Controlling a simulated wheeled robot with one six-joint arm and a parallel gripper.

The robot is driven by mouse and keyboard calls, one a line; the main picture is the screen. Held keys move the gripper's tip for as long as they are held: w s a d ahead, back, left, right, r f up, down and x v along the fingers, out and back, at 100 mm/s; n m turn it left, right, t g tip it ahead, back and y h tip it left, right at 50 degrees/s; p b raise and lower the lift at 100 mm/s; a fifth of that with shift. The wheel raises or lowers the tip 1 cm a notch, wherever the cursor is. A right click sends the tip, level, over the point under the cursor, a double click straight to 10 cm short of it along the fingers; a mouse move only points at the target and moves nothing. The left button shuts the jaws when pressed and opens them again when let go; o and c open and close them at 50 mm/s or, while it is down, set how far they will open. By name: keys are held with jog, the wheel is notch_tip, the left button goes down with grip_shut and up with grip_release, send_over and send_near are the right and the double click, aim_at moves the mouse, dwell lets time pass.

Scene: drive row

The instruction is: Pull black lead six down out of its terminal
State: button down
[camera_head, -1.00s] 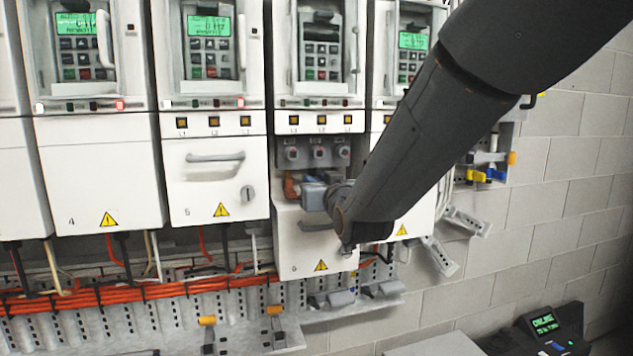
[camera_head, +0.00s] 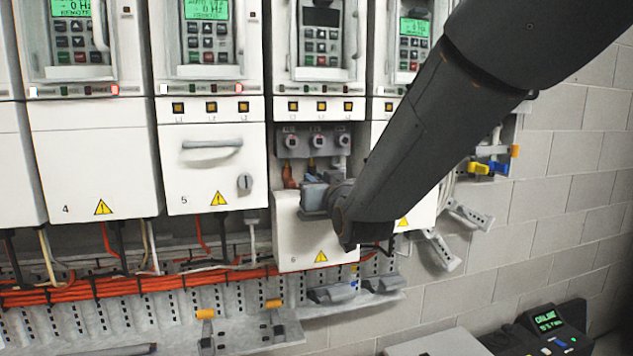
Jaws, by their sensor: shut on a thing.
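Drive six is the unit with the lowered white cover (camera_head: 300,248), which hangs below its opened terminal row. The row has three terminals: left (camera_head: 291,141), middle (camera_head: 318,141) and right (camera_head: 343,140). An orange-brown lead (camera_head: 288,175) hangs under the left terminal and a pale lead (camera_head: 343,163) under the right one. My gripper (camera_head: 314,193) is just below the middle terminal, in front of the cover's upper edge. It is shut on black lead six, which the jaws and wrist mostly hide. I cannot tell whether the lead's upper end is inside the terminal.
Closed drive five (camera_head: 212,175) stands left, and another drive (camera_head: 425,205) is partly hidden behind my arm. Orange cables (camera_head: 150,285) run below the drives above a grey tray (camera_head: 250,330). A block wall (camera_head: 560,200) and a console (camera_head: 550,325) are at right.

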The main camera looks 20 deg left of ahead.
jog(key=c, duration=1.6)
grip_release()
jog(key=shift+c, duration=0.2)
jog(key=shift+s, duration=0.1)
jog(key=shift+b+v, duration=1.4)
jog(key=shift+v, duration=2.45)
